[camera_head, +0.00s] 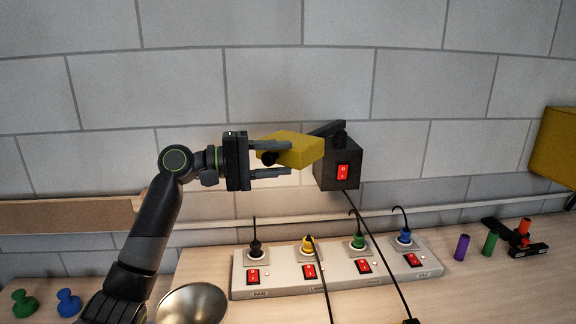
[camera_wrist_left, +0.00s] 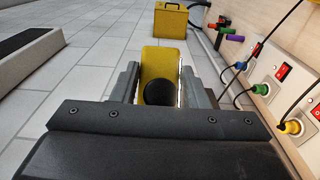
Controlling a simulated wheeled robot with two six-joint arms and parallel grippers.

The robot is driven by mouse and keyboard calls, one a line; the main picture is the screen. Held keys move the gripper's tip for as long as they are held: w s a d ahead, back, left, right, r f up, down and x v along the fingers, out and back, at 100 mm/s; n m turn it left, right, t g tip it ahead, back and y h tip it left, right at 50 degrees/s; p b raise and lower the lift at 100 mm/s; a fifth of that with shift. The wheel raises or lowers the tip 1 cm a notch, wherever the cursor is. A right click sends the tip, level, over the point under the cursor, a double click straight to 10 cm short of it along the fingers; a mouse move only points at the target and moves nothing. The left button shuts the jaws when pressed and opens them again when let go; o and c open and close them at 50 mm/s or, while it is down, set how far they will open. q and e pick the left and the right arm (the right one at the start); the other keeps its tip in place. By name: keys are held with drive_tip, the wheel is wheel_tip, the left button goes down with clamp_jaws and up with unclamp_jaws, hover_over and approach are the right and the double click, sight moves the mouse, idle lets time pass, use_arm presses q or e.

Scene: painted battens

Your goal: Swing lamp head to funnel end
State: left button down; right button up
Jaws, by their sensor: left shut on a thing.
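The yellow lamp head (camera_head: 292,149) sits at the end of a short dark arm on a black box (camera_head: 337,170) with a red switch. A black knob (camera_head: 268,158) sticks out of the head toward my left gripper (camera_head: 286,159). My left gripper is shut on the lamp head, with a finger on each side of the knob. The head (camera_wrist_left: 163,62) and knob (camera_wrist_left: 160,92) show between the fingers in the left wrist view. A shiny metal bowl-like thing (camera_head: 193,303), possibly the funnel, is at the lower left. My right gripper is not in view.
A white power strip (camera_head: 335,284) with red switches and coloured plugs lies below, with cables crossing it. Green (camera_head: 25,303) and blue (camera_head: 68,302) knobs stand far left. Purple (camera_head: 462,247) and green (camera_head: 491,242) cylinders and a yellow case (camera_head: 556,148) are right.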

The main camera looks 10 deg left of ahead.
use_arm(q)
drive_tip(key=shift+w+a+f, duration=0.1)
drive_tip(key=shift+a+f, duration=0.05)
drive_tip(key=shift+a, duration=0.15)
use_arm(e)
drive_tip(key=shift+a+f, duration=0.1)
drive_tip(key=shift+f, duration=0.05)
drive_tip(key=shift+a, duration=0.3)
use_arm(q)
drive_tip(key=c, duration=1.1)
unclamp_jaws()
drive_tip(key=shift+c, duration=0.2)
drive_tip(key=shift+a, duration=0.1)
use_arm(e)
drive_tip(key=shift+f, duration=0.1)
use_arm(q)
drive_tip(key=shift+a+b, duration=0.25)
drive_tip(key=shift+b, duration=0.05)
drive_tip(key=b+v, duration=0.6)
drive_tip(key=v, duration=1)
drive_tip(key=shift+a, duration=0.3)
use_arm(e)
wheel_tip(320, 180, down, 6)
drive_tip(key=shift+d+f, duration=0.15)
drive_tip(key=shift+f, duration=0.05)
